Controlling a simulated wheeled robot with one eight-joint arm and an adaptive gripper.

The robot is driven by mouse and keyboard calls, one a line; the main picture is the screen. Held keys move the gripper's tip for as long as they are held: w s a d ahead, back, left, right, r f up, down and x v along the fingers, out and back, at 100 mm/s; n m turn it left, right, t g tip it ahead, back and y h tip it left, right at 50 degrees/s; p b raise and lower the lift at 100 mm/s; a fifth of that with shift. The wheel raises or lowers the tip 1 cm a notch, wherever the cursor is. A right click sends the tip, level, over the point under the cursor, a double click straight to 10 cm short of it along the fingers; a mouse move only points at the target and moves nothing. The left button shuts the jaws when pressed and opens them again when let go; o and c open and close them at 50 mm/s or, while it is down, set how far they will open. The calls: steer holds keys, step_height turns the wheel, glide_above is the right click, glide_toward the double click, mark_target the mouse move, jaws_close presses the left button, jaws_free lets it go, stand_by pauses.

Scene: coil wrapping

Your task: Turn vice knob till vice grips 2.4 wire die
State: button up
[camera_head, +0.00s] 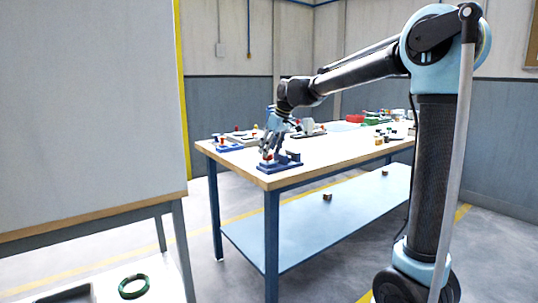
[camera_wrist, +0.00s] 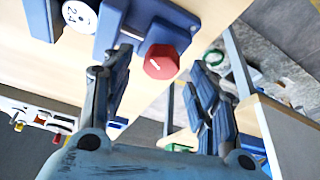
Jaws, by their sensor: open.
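The blue vice (camera_head: 289,165) stands on the near corner of the workbench. In the wrist view its blue body (camera_wrist: 172,17) is at the top, with the red hexagonal vice knob (camera_wrist: 160,62) on its front. A round white-faced die marked "24" (camera_wrist: 79,15) sits left of the knob by the vice. Whether the jaws touch the die cannot be told. My gripper (camera_head: 268,152) is low at the vice. In the wrist view my gripper (camera_wrist: 160,75) is open, its two fingers spread on either side of the red knob. The left finger looks close to the vice body; contact cannot be told.
The workbench (camera_head: 340,150) carries other tools and small parts toward its back and right. Another blue fixture (camera_head: 228,146) stands at its left edge. A second table (camera_head: 100,220) with a tall white panel is at the left, with a green ring (camera_head: 133,287) below.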

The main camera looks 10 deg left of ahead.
steer(key=shift+x, duration=1.15)
steer(key=c, duration=1.1)
steer(key=shift+o, duration=0.2)
steer(key=shift+m+t+h, duration=0.35)
steer(key=shift+m+t, duration=0.05)
steer(key=shift+m, duration=0.9)
steer(key=shift+m+t+h, duration=0.35)
steer(key=shift+m+t, duration=0.05)
steer(key=shift+m, duration=0.9)
steer(key=shift+r, duration=0.1)
steer(key=o, duration=1.1)
steer(key=shift+c, duration=0.2)
